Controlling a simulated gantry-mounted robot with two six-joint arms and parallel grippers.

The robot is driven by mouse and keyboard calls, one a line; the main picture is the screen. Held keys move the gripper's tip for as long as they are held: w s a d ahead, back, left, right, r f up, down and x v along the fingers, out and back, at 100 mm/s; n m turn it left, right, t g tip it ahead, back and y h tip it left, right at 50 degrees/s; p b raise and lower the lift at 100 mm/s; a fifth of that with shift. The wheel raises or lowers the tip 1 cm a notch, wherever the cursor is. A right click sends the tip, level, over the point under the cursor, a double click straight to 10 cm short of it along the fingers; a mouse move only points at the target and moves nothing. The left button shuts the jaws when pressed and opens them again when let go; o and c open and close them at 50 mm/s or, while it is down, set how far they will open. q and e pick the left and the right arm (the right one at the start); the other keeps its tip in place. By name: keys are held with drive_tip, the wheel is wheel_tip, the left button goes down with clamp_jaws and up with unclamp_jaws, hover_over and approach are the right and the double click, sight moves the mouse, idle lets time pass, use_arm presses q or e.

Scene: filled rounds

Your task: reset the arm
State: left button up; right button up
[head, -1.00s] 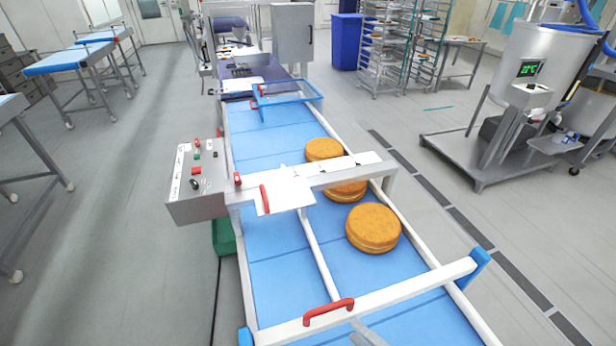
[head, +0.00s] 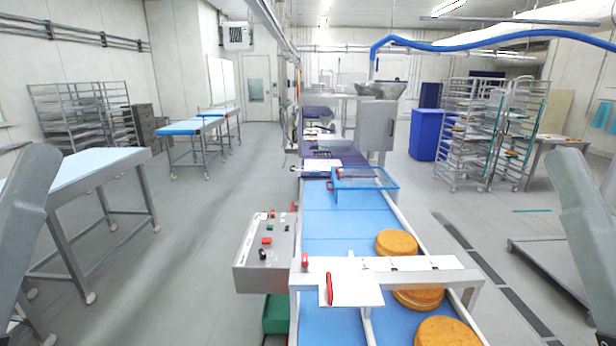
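My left arm link shows at the left edge of the head view and my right arm link at the right edge. Both point upward, and neither gripper is in the picture, so their state is hidden. A blue conveyor belt (head: 330,215) runs away from me. Several round golden cakes lie along its right side: one farther off (head: 397,242), some partly hidden under a white crossbar (head: 420,299), and one cut by the bottom edge (head: 448,333).
A grey control box (head: 265,250) with buttons sits left of the belt. A white plate with a red handle (head: 329,289) spans the belt. Blue-topped tables (head: 80,172) stand left, wire racks (head: 490,135) and a blue bin (head: 427,134) right. Grey floor is open on the left.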

use_arm(q)
wheel_tip(320, 180, up, 23)
drive_tip(key=p, duration=2.3)
use_arm(e)
wheel_tip(320, 180, up, 23)
drive_tip(key=m, duration=0.3)
use_arm(q)
wheel_tip(320, 180, down, 20)
drive_tip(key=b, duration=1.9)
drive_tip(key=shift+r+b, duration=0.15)
drive_tip(key=shift+b, duration=0.2)
use_arm(e)
wheel_tip(320, 180, down, 20)
drive_tip(key=shift+r, duration=0.15)
use_arm(q)
drive_tip(key=shift+o, duration=0.2)
